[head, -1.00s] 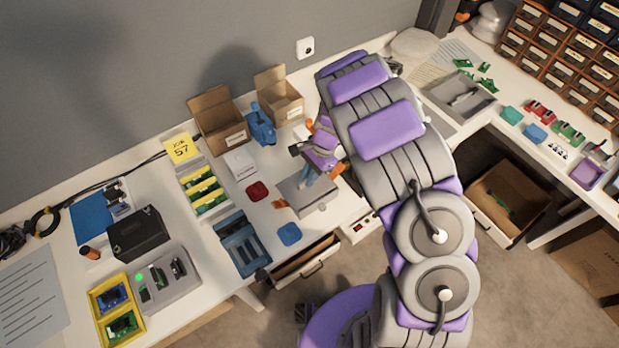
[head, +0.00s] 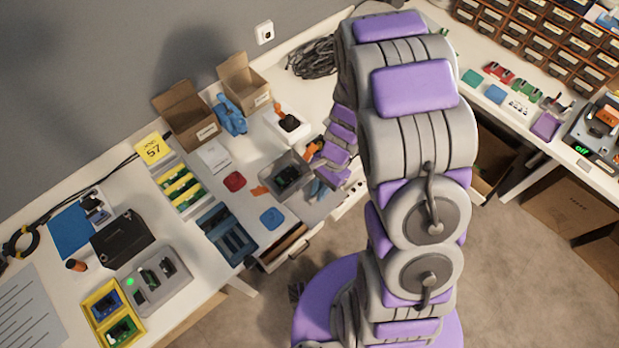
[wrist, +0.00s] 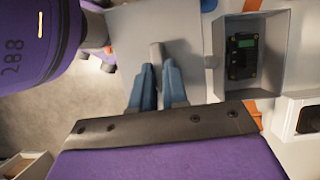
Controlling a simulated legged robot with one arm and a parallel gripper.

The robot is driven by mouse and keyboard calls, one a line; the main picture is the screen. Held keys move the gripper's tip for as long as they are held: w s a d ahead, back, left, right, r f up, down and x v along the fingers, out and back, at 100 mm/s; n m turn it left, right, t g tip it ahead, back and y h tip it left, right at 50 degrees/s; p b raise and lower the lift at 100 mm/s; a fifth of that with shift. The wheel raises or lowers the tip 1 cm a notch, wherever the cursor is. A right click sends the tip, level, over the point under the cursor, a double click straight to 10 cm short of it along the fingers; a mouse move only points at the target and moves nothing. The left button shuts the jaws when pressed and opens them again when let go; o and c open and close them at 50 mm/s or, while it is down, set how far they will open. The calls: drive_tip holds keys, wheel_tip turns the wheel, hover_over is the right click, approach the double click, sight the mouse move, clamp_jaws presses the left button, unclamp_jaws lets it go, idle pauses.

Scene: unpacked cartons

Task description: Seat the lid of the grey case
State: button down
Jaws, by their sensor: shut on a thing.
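In the wrist view, the case (wrist: 273,55) is at the upper right, with the board (wrist: 243,58) plain to see. My gripper (wrist: 158,70) has blue fingers, shut on the upright grey handle of a flat, light grey lid (wrist: 187,45). The lid is left of the case in the wrist view and does not cover it. In the head view, my gripper (head: 318,188) is just right of the case; my arm partly hides that area, and the lid is hard to make out.
Orange pieces (head: 260,190) flank the case. A red pad (head: 234,181) and a blue pad (head: 272,218) lie left and in front. An open drawer (head: 282,245) is below the bench's front edge.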

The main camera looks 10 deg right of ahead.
drive_tip(key=shift+s+d, duration=0.2)
drive_tip(key=shift+s, duration=0.05)
drive_tip(key=w+a+r, duration=0.1)
drive_tip(key=w+a, duration=0.3)
drive_tip(key=w, duration=0.3)
drive_tip(key=w+a+r, duration=0.1)
drive_tip(key=w+a, duration=0.3)
drive_tip(key=w, duration=0.3)
drive_tip(key=shift+t, duration=0.3)
drive_tip(key=shift+f+b, duration=1.15)
drive_tip(key=shift+f, duration=1.5)
drive_tip(key=shift+r+p, duration=0.3)
drive_tip(key=shift+p, duration=0.05)
drive_tip(key=shift+f, duration=0.75)
drive_tip(key=shift+f, duration=0.45)
drive_tip(key=c, duration=1.1)
unclamp_jaws()
